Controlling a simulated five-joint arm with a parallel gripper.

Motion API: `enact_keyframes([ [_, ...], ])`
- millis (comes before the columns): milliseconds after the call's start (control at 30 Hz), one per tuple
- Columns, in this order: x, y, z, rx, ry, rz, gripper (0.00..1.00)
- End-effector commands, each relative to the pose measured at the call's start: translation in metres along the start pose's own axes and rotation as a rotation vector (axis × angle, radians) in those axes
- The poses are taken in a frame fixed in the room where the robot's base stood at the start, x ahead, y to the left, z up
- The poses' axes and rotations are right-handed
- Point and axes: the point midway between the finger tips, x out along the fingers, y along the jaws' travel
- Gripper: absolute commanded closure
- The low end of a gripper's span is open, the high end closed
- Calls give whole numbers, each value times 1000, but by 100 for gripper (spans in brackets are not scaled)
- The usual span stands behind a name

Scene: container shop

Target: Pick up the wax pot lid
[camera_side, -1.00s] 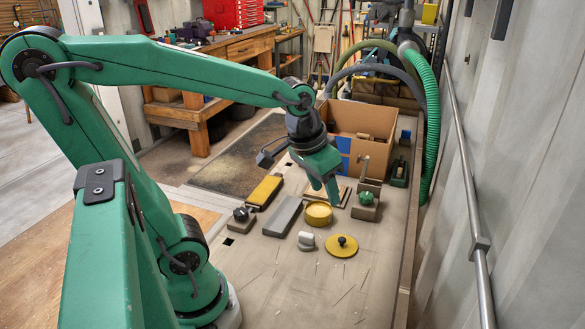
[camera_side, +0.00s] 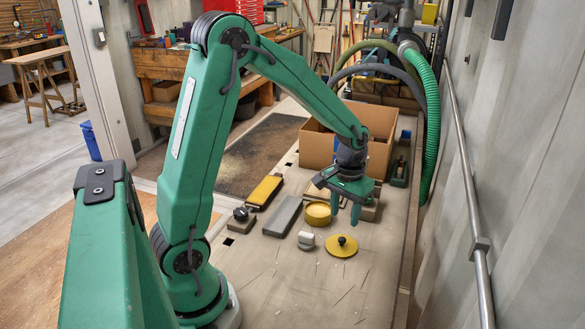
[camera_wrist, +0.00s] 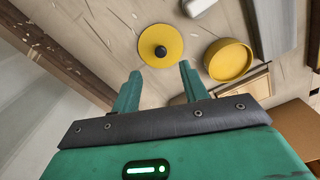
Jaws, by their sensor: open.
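The wax pot lid (camera_side: 341,247) is a flat yellow disc with a black knob (camera_side: 342,240). It lies on the bench top in the side view, right of a small grey-white block. The yellow pot (camera_side: 317,214) stands behind it and to its left. My gripper (camera_side: 345,217) is open and empty, pointing down above the bench behind the lid, apart from it. In the wrist view the lid (camera_wrist: 160,46) lies beyond the fingertips of my gripper (camera_wrist: 160,80), with its knob roughly in line with the gap. The pot (camera_wrist: 228,60) is to its right.
A small grey-white block (camera_side: 306,240) lies just left of the lid. A long grey bar (camera_side: 283,216) and a yellow-topped block (camera_side: 264,191) lie farther left. A cardboard box (camera_side: 375,130) stands behind my gripper. The bench in front of the lid is mostly clear.

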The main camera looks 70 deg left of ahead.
Motion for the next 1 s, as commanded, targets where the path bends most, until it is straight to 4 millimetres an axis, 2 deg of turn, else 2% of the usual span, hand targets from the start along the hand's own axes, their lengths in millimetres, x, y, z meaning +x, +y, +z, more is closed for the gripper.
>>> enact_keyframes([
  [267,6,-1,-2,-7,-8,-2,56],
  [600,29,-1,-2,-7,-9,-2,56],
  [867,33,-1,-2,-7,-7,-2,56],
  [1000,42,-1,-1,-6,-10,-2,56],
])
